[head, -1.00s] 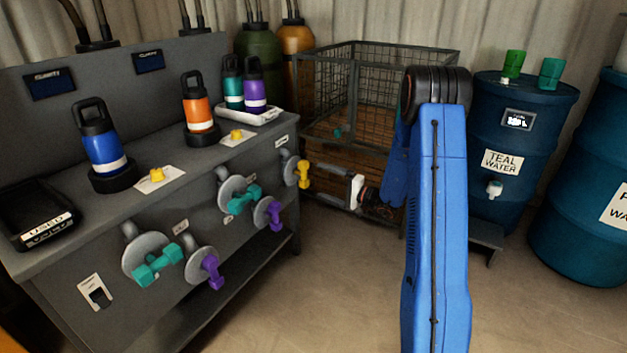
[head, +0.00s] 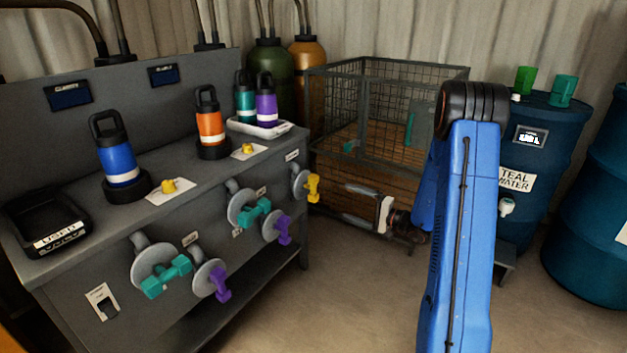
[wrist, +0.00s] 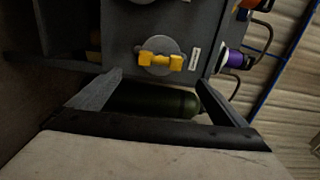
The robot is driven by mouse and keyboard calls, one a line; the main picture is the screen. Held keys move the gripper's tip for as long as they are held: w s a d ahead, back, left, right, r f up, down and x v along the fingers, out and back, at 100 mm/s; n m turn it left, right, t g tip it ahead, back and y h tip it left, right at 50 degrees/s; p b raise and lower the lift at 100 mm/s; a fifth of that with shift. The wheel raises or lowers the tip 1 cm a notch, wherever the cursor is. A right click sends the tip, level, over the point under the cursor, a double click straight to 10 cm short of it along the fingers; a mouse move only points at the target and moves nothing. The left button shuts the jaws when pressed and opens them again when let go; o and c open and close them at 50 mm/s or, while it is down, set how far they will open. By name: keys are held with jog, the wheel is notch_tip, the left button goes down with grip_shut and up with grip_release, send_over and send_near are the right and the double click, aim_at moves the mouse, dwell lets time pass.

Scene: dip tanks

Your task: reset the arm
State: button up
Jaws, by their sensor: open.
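My blue arm rises at the right of the head view. Beyond the fingers are a yellow valve handle (wrist: 158,60) on a round grey plate and a dark green cylinder (wrist: 150,102). The same yellow handle (head: 313,188) is at the bench's right end in the head view.
The grey bench (head: 75,235) holds a blue bottle (head: 115,158), an orange bottle (head: 210,130), and teal and purple bottles on a white tray (head: 262,128). A wire cage (head: 345,100) stands behind. Blue barrels (head: 540,130) stand at right. Floor (head: 350,290) between bench and arm is clear.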

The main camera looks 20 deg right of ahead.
jog(key=s+a+r+n+g+y, duration=0.1)
jog(key=s+a+r+n+g, duration=0.2)
jog(key=s+a+r+g, duration=0.35)
jog(key=s+a+r+n+g+y, duration=0.1)
jog(key=s+a+r+n+g, duration=0.25)
jog(key=s+a, duration=0.65)
jog(key=s+a+r+n+g+h, duration=0.1)
jog(key=s+a+h, duration=0.15)
jog(key=s, duration=0.35)
jog(key=s+a+r+n+g+h, duration=0.1)
jog(key=s+a+r+g, duration=0.1)
jog(key=s+a, duration=0.3)
jog(key=s+d+r+n+t+h, duration=0.1)
jog(key=s+d+h, duration=0.3)
jog(key=s, duration=0.4)
jog(key=s+d+r+t+h, duration=0.2)
jog(key=s+d+h, duration=0.3)
jog(key=s, duration=0.4)
jog(key=shift+s+n+t, duration=0.2)
jog(key=shift+n+t, duration=0.1)
jog(key=shift+n, duration=0.05)
jog(key=shift+a+h, duration=0.1)
jog(key=shift+h, duration=0.15)
